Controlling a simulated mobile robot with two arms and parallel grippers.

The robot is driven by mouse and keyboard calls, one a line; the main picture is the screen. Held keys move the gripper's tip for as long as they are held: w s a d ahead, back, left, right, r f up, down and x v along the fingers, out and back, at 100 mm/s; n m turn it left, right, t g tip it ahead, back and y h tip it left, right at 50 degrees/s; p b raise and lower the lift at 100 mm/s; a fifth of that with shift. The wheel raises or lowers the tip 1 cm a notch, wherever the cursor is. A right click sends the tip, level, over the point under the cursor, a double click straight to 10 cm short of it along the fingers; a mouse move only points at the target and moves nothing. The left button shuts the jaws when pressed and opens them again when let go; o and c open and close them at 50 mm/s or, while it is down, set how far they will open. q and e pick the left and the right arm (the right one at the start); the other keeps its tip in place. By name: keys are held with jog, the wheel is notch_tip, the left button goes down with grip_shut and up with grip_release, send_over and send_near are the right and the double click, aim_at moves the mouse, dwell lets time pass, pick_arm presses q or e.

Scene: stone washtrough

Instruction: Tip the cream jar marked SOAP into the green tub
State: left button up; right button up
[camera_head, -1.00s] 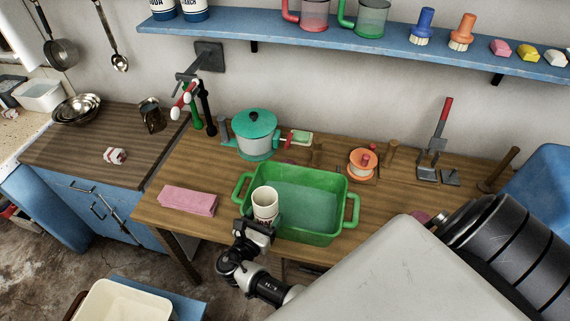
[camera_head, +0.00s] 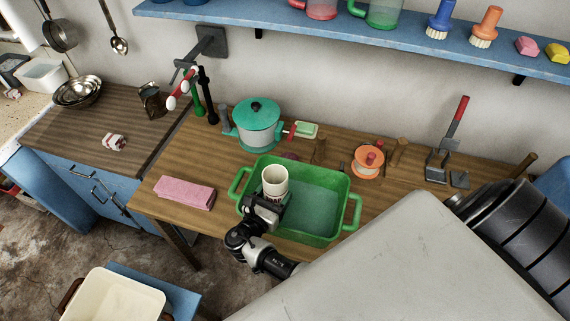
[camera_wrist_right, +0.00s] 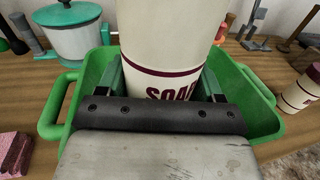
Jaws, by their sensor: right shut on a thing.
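The cream jar marked SOAP (camera_head: 274,182) has a maroon band and lettering. It is held roughly upright, mouth up, over the left part of the green tub (camera_head: 335,228). My right gripper (camera_head: 263,205) is shut on the jar from the near side. In the right wrist view the jar (camera_wrist_right: 170,45) fills the middle, between the fingers, with its top out of frame. The tub's rim and handle (camera_wrist_right: 60,105) show around it. The tub's floor looks teal; I cannot tell whether it holds water. My left gripper is not in view.
A teal-lidded pot (camera_head: 256,125) stands behind the tub, an orange spool-like item (camera_head: 368,162) behind right. Another cream jar with a maroon band (camera_wrist_right: 300,92) stands right of the tub. A blue shelf (camera_head: 330,25) hangs above.

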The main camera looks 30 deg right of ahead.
jog(key=shift+w+r+m, duration=0.15)
jog(key=shift+w+m, duration=0.05)
jog(key=shift+m, duration=0.1)
jog(key=shift+w+a+r+m+y, duration=0.1)
jog(key=shift+a+r+m+y, duration=0.1)
jog(key=shift+a+m+y, duration=0.25)
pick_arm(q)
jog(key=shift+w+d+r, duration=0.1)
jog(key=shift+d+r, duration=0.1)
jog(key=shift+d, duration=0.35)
pick_arm(e)
jog(key=shift+d, duration=0.1)
jog(key=shift+w+a+r+m+p, duration=0.2)
jog(key=shift+m+p, duration=0.2)
jog(key=shift+m, duration=0.25)
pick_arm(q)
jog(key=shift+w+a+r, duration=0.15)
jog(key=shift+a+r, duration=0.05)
pick_arm(e)
jog(key=shift+a+m+y, duration=0.15)
jog(key=shift+m+y, duration=0.15)
jog(key=shift+y, duration=0.15)
